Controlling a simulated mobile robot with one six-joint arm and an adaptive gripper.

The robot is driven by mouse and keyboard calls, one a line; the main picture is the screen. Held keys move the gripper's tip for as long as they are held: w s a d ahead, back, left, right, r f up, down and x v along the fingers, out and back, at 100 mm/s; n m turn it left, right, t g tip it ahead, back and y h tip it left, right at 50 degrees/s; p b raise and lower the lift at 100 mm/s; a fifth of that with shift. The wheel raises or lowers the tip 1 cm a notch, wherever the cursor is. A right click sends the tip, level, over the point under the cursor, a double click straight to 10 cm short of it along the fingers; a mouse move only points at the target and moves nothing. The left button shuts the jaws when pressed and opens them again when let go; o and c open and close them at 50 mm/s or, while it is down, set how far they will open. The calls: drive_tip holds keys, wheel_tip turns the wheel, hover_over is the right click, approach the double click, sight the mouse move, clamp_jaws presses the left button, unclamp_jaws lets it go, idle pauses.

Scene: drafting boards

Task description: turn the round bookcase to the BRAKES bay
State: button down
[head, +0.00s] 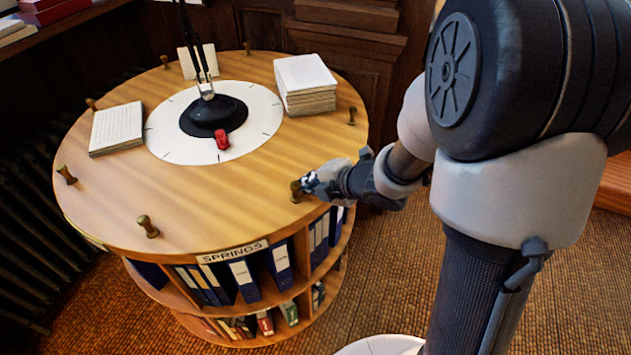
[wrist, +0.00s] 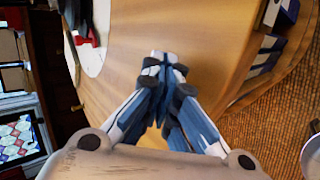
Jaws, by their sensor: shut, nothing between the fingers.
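The round bookcase (head: 240,205) has a wooden top with several short knobs around its rim. The bay facing the head camera is labelled SPRINGS (head: 232,252) and holds blue binders; I see no BRAKES label. My gripper (head: 307,184) is shut and empty at the right front rim. Its tips are just right of a knob (head: 296,191); I cannot tell whether they touch it. A red marker (head: 222,139) sits on the white dial (head: 168,128).
A black lamp (head: 213,117) stands on the dial. A dark radiator (head: 25,235) is close on the left and wood panelling behind. Carpet (head: 400,270) is clear at the right front.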

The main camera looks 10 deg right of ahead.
sight(294, 192)
drive_tip(key=s+a+b, duration=0.1)
drive_tip(key=a, duration=0.1)
drive_tip(key=s+a+b, duration=0.1)
drive_tip(key=a, duration=0.1)
drive_tip(key=shift+s+f, duration=0.1)
drive_tip(key=shift+m+t+h, duration=0.3)
drive_tip(key=shift+m+h, duration=0.2)
drive_tip(key=shift+m, duration=0.1)
drive_tip(key=shift+s+a+b, duration=0.25)
drive_tip(key=shift+s+a, duration=0.1)
drive_tip(key=shift+a, duration=0.65)
drive_tip(key=shift+s+a+b, duration=0.25)
drive_tip(key=shift+s+a, duration=0.1)
drive_tip(key=shift+a, duration=0.6)
drive_tip(key=shift+s+a+b, duration=0.25)
drive_tip(key=shift+s+a, duration=0.1)
drive_tip(key=shift+a, duration=0.65)
drive_tip(key=shift+m+h, duration=0.3)
drive_tip(key=shift+m, duration=0.1)
drive_tip(key=shift+s+a, duration=0.2)
drive_tip(key=shift+a, duration=0.85)
drive_tip(key=shift+s+a, duration=0.2)
drive_tip(key=shift+a, duration=0.8)
drive_tip(key=shift+s+a, duration=0.2)
drive_tip(key=shift+a, duration=0.85)
